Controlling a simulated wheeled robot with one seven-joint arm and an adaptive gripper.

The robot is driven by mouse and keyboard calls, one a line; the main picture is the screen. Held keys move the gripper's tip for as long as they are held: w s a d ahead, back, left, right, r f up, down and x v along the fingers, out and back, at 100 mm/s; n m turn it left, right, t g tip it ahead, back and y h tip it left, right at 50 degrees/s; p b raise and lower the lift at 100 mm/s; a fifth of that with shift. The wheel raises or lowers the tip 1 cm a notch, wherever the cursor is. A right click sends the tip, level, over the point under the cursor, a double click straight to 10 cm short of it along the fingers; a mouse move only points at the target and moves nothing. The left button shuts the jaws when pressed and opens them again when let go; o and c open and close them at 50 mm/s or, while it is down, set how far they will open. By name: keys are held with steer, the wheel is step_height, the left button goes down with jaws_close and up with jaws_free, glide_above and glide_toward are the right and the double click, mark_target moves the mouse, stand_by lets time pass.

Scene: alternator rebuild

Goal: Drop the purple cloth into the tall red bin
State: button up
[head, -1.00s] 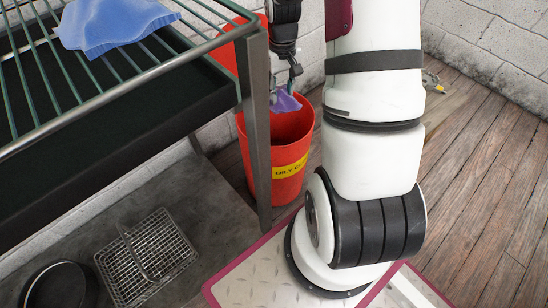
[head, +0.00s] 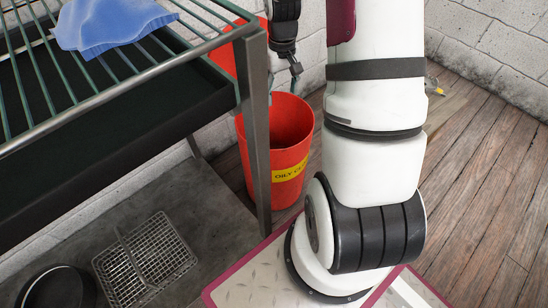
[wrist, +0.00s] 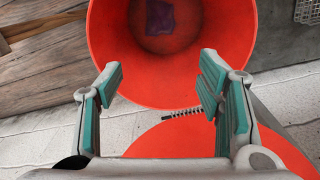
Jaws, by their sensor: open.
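The tall red bin (head: 279,150) stands on the floor beside the rack's post, with a yellow label on its front. In the wrist view I look down into the red bin (wrist: 115,60). The purple cloth (wrist: 161,17) lies on the dark bottom inside it. In the head view the cloth is hidden by the bin wall. My gripper (head: 295,71) is above the bin's back rim. In the wrist view my gripper (wrist: 160,90) has its two teal-padded fingers wide apart with nothing between them.
A blue cloth (head: 112,24) lies on the wire rack (head: 95,88) at upper left. A wire basket (head: 146,260) and a round black pan (head: 57,287) sit on the lower shelf. The red lid (wrist: 215,145) is upright behind the bin. Wooden floor (head: 480,150) is open at right.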

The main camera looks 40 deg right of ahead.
step_height(320, 180, up, 10)
steer(key=shift+r, duration=0.15)
stand_by(0.6)
